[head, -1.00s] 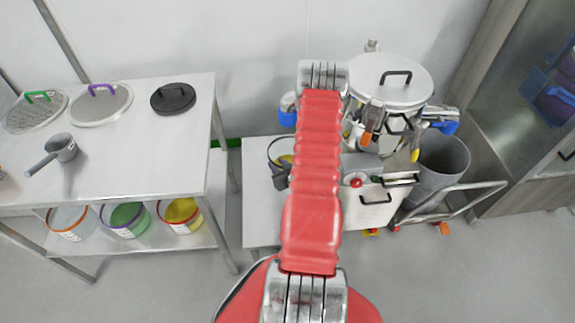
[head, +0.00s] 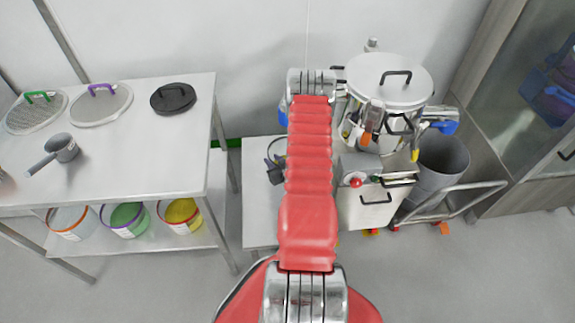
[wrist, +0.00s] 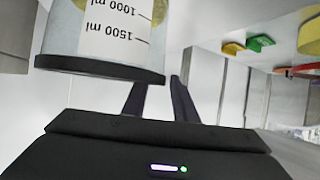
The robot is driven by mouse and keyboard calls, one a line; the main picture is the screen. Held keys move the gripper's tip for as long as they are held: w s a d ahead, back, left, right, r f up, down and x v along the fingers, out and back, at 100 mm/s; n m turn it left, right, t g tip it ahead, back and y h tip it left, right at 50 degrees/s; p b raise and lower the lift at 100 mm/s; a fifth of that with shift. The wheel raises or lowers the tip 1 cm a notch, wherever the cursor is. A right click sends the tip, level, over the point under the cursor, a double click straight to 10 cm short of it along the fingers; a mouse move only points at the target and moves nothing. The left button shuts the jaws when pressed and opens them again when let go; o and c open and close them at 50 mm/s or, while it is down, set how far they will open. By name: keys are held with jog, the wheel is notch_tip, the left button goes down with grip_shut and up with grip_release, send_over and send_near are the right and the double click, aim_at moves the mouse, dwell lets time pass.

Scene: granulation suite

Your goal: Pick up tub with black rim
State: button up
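The tub with black rim (wrist: 100,45) fills the upper left of the wrist view. It is clear, with a white scale label reading 1000 ml and 1500 ml upside down and something yellow inside. In the head view my red arm hides most of the tub, and only dark parts show left of the arm.
A table at left holds lids (head: 173,98) and a grey scoop (head: 62,148). Coloured-rim tubs (head: 181,215) stand on its lower shelf. Right of my arm are a steel vessel (head: 390,82), a white box (head: 362,207) and a grey bin (head: 440,165).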

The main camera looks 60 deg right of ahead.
dwell(0.3)
grip_shut()
jog(key=shift+s+a, duration=0.1)
dwell(1.2)
